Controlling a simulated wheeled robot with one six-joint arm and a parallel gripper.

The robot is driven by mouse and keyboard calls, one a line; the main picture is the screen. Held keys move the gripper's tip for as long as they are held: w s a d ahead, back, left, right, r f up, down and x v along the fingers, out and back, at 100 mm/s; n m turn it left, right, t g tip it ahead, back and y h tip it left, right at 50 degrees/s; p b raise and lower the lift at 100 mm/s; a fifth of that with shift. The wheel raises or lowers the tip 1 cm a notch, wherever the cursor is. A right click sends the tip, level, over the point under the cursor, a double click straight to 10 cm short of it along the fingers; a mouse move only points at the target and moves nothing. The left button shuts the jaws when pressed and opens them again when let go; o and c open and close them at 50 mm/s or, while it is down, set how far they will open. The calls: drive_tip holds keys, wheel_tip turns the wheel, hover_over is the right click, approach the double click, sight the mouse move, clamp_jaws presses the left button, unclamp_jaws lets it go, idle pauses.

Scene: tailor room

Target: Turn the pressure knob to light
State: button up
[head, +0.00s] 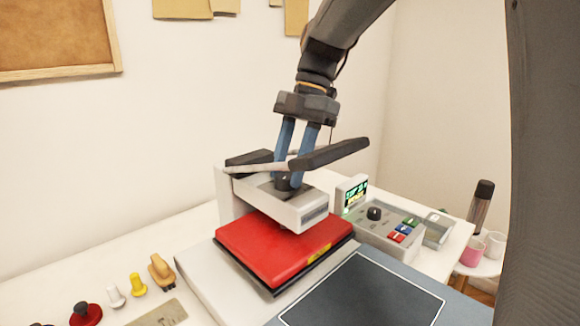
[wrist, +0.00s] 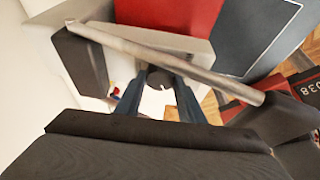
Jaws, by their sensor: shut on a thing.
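The heat press has a light grey head (head: 300,212) above a red platen (head: 285,250). A dark round pressure knob (head: 286,186) sits on top of the head. My gripper (head: 290,180) reaches down from above, its two blue fingers closed on the knob's sides. In the wrist view the knob (wrist: 160,79) shows between the fingertips, with a small white mark on its near side. The fingers partly hide the knob, and I cannot read any setting labels around it.
A grey lever bar with black grips (head: 330,153) crosses close to my fingers. A control box (head: 385,235) with its own black dial (head: 374,213), coloured buttons and lit screen (head: 354,194) stands to the right. Several small tools lie at lower left.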

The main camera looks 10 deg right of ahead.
drive_tip(key=o, duration=0.8)
drive_tip(key=shift+w+f, duration=0.1)
drive_tip(key=shift+w, duration=0.1)
drive_tip(key=shift+c, duration=0.2)
drive_tip(key=shift+s, duration=0.1)
drive_tip(key=shift+d+r+p, duration=0.2)
drive_tip(key=shift+r+p, duration=0.25)
drive_tip(key=shift+r, duration=0.15)
drive_tip(key=p+v, duration=0.5)
drive_tip(key=v, duration=0.1)
drive_tip(key=shift+r, duration=0.3)
drive_tip(key=shift+d+f, duration=0.1)
drive_tip(key=shift+d, duration=0.05)
